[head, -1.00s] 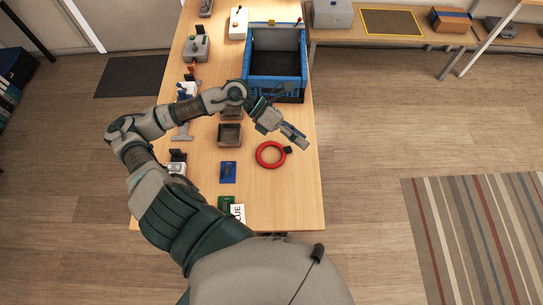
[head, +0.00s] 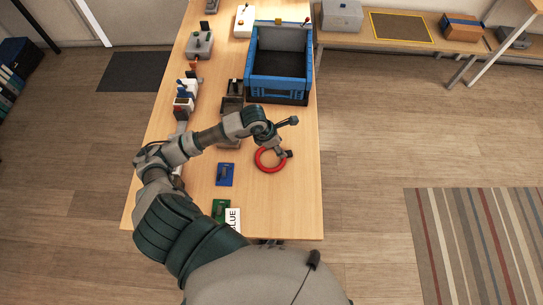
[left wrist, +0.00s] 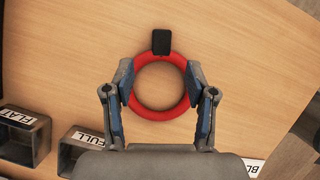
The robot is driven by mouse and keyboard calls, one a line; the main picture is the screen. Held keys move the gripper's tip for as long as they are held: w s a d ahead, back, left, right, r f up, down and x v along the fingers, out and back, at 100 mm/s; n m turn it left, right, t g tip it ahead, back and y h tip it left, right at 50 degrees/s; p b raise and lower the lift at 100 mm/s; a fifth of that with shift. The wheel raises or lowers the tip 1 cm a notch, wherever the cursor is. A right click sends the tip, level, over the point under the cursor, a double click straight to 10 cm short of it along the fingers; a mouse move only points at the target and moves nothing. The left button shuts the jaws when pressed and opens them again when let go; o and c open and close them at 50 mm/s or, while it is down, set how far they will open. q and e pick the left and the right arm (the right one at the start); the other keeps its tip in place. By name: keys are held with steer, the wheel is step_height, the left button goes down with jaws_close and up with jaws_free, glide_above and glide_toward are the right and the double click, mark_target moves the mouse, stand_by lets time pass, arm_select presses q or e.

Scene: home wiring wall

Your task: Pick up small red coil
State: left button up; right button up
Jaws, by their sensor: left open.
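The small red coil (head: 264,168) is a red ring with a black block on it, lying on the wooden table toward its right side. It also shows in the left wrist view (left wrist: 159,114), with the black block (left wrist: 162,41) at the top. My left gripper (head: 275,150) is above the coil, pointing down. In the left wrist view my left gripper (left wrist: 159,83) is open, with one finger at each side of the ring. Whether the fingers touch the ring I cannot tell. My right gripper is not in view.
A blue crate (head: 276,99) stands behind the coil. A blue card (head: 225,175), a green card (head: 220,210) and a white label (head: 233,218) lie to the left. In the left wrist view, small grey bins (left wrist: 25,133) stand at lower left. Table around the coil is clear.

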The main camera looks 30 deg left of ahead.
mark_target(289, 153)
arm_select(q)
steer(key=shift+w+d+f, duration=0.2)
steer(key=shift+d+f, duration=0.2)
steer(key=shift+f, duration=0.15)
steer(key=x, duration=0.2)
steer(key=d+x, duration=0.1)
steer(key=x, duration=0.1)
steer(key=shift+w+f, duration=0.15)
steer(key=shift+w, duration=0.15)
steer(key=shift+w+f, duration=0.1)
steer(key=shift+f, duration=0.1)
steer(key=shift+a, duration=0.35)
steer(key=shift+a+f, duration=0.1)
steer(key=shift+a, duration=0.15)
steer(key=c, duration=0.6)
steer(key=shift+d, duration=0.1)
steer(key=c, duration=0.4)
steer(key=shift+d, duration=0.4)
jaws_close()
